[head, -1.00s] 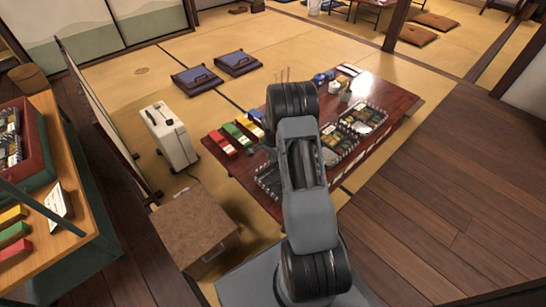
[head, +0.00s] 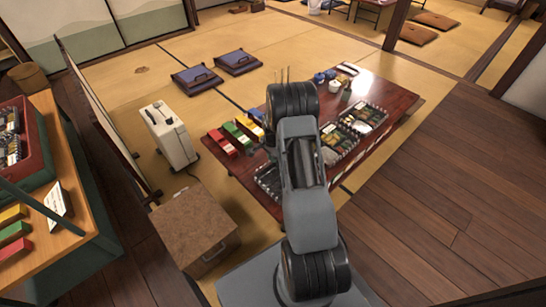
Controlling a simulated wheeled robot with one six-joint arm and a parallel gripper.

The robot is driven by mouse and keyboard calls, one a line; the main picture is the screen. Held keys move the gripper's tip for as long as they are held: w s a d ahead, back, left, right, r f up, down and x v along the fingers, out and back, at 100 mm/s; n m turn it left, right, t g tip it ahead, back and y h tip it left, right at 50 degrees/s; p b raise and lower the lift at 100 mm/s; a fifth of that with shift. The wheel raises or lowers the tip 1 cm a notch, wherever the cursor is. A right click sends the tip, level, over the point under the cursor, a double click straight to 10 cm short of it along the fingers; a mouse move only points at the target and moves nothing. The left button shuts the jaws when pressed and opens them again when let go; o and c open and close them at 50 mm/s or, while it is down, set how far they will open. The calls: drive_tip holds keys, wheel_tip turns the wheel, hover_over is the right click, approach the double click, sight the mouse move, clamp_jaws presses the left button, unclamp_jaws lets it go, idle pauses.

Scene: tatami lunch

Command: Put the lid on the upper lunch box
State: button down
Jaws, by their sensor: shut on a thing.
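Lunch boxes with patterned rims stand on the low dark red table (head: 400,106). The upper lunch box (head: 372,112) is toward the far right and looks open, with food in it. Another box (head: 345,140) stands nearer, partly behind my arm. A third box (head: 268,178) shows at the table's near left, also partly covered by my arm. I cannot make out a lid. My gripper is hidden behind my own arm, so its jaws and anything in them do not show.
Red, green and yellow blocks (head: 222,143) lie at the table's left end. Blue and white small vessels (head: 334,86) stand at its far side. A brown box (head: 195,225) and a white case (head: 168,135) stand left of the table. Wooden floor at right is clear.

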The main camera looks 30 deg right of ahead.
drive_tip(key=shift+f, duration=0.2)
idle(0.5)
drive_tip(key=c, duration=0.6)
unclamp_jaws()
drive_tip(key=shift+c, duration=0.2)
drive_tip(key=shift+r+p, duration=2.85)
drive_tip(key=shift+r, duration=1.2)
drive_tip(key=shift+c, duration=0.3)
